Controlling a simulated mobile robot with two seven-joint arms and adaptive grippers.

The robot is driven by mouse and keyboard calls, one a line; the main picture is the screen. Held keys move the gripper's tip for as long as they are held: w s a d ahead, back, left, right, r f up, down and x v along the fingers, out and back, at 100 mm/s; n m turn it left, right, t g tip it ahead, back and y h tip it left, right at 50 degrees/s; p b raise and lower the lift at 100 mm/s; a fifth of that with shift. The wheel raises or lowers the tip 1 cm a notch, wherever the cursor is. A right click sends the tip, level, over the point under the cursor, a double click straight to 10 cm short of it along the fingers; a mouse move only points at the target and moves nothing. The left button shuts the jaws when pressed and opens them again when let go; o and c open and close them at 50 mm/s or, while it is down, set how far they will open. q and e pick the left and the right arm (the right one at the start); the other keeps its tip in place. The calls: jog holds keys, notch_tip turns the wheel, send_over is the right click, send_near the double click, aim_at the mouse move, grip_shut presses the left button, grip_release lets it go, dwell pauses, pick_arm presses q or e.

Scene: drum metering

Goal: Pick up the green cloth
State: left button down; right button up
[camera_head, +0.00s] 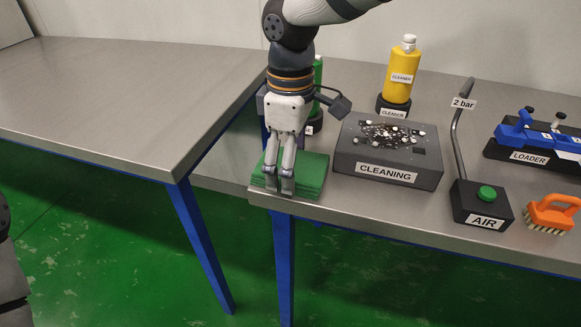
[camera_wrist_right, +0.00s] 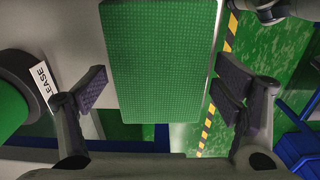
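The green cloth (camera_head: 312,174) is a folded, flat stack at the front left of the steel table, by its edge. It fills the upper middle of the right wrist view (camera_wrist_right: 160,60), with a fine dotted texture. My right gripper (camera_head: 279,188) points down over the left part of the cloth and hides some of it. In the right wrist view my right gripper (camera_wrist_right: 163,92) is open, with one finger on each side of the cloth. Whether the fingers touch the cloth is unclear. My left gripper is not in view.
A black CLEANING tray (camera_head: 386,175) stands right of the cloth. A green bottle (camera_head: 318,72) stands partly hidden behind my arm. The yellow cleaner bottle (camera_head: 402,75), AIR box (camera_head: 482,203), orange brush (camera_head: 550,212) and blue loader (camera_head: 540,140) are farther right. The left table (camera_head: 110,100) is bare.

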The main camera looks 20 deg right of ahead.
jog(key=c, duration=0.6)
notch_tip(320, 180, up, 10)
jog(key=shift+r, duration=0.1)
